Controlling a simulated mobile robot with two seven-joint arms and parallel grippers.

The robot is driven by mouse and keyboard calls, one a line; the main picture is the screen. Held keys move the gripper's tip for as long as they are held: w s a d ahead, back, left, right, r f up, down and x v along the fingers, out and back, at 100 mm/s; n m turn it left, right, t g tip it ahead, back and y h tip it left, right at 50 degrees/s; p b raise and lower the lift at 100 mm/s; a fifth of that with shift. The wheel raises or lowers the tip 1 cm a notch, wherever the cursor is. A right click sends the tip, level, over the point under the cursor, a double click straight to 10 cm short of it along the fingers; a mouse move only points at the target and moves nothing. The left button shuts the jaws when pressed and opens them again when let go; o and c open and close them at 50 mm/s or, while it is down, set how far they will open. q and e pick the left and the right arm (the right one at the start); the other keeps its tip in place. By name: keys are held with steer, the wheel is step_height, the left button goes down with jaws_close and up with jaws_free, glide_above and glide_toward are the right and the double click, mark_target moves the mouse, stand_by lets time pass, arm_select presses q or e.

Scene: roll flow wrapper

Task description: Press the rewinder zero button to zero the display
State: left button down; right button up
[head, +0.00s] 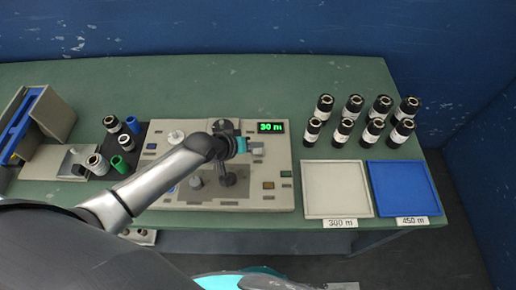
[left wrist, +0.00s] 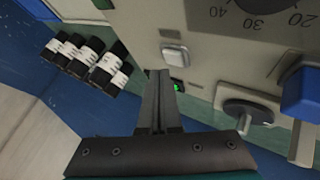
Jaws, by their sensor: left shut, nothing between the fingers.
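The rewinder panel (head: 275,190) is a beige box on the green table. Its display (head: 271,127) reads "30 m" in green; a bit of green glow from it (left wrist: 178,87) shows beside my fingers in the left wrist view. My left gripper (head: 246,146) is over the panel, just below the display. In the left wrist view its fingers (left wrist: 158,75) are shut and empty, with tips close to a light grey square button (left wrist: 175,55). I cannot read a label on this button or tell whether the tips touch anything. My right gripper is not in view.
A round knob (left wrist: 248,110), a blue part (left wrist: 300,90) and a numbered dial (left wrist: 262,5) are on the panel. Several black rolls (head: 360,120) stand behind a white tray (head: 336,162) and a blue tray (head: 432,196). More rolls (head: 112,124) stand left of the panel.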

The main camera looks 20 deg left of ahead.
mark_target(255, 153)
arm_select(q)
steer(key=shift+f, duration=0.2)
stand_by(0.5)
steer(key=shift+f, duration=0.25)
steer(key=shift+f+b, duration=0.5)
stand_by(0.6)
steer(key=shift+s, duration=0.1)
steer(key=shift+r+p, duration=0.9)
steer(key=shift+p, duration=0.1)
step_height(255, 153, up, 5)
steer(key=p, duration=0.5)
